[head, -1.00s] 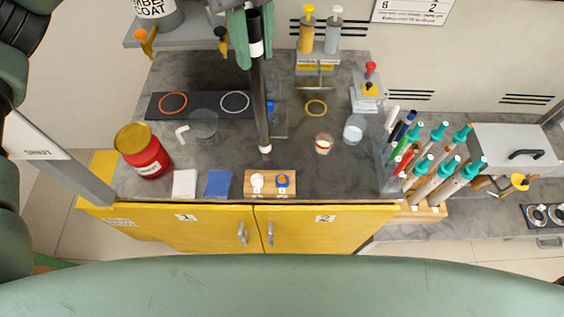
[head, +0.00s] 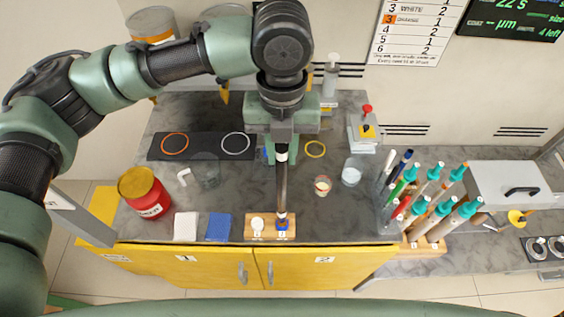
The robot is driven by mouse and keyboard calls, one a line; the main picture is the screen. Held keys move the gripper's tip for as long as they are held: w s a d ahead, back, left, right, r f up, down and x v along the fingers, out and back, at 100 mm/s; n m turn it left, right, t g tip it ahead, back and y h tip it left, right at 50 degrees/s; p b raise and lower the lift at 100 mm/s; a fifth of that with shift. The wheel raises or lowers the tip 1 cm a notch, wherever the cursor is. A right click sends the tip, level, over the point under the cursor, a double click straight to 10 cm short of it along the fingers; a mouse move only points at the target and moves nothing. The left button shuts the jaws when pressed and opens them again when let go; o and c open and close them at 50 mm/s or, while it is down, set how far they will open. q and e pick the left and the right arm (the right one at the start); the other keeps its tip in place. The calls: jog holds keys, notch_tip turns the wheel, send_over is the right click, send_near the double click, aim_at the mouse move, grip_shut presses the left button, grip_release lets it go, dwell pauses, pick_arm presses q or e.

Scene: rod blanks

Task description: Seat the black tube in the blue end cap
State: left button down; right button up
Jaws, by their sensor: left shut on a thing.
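My left gripper (head: 283,148) is shut on the black tube (head: 282,185) near a white band at its upper part. The tube hangs roughly upright below the gripper. Its lower end meets the blue end cap (head: 282,227) in this view; I cannot tell whether it is inside the cap or just above it. The cap stands in the right place of a small wooden block (head: 269,235) at the counter's front edge. A white cap (head: 257,225) stands in the block's left place. My right gripper is not in view.
On the grey counter, a red jar (head: 144,192), a white pad (head: 186,226) and a blue cloth (head: 219,227) lie left of the block. Clear cups (head: 351,176) and a rack of several tubes with teal tops (head: 438,171) stand to the right.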

aim_at(282, 169)
pick_arm(q)
jog(key=shift+f, duration=0.65)
notch_tip(282, 169, down, 4)
jog(key=shift+f+p, duration=0.1)
jog(key=shift+p, duration=0.55)
jog(key=shift+f, duration=0.1)
jog(key=c, duration=1.3)
grip_release()
jog(key=shift+o, duration=0.2)
notch_tip(282, 169, up, 12)
jog(key=b, duration=0.3)
jog(key=shift+d+f+b, duration=0.1)
jog(key=shift+f+b, duration=0.15)
jog(key=shift+b, duration=0.1)
jog(key=shift+r, duration=0.4)
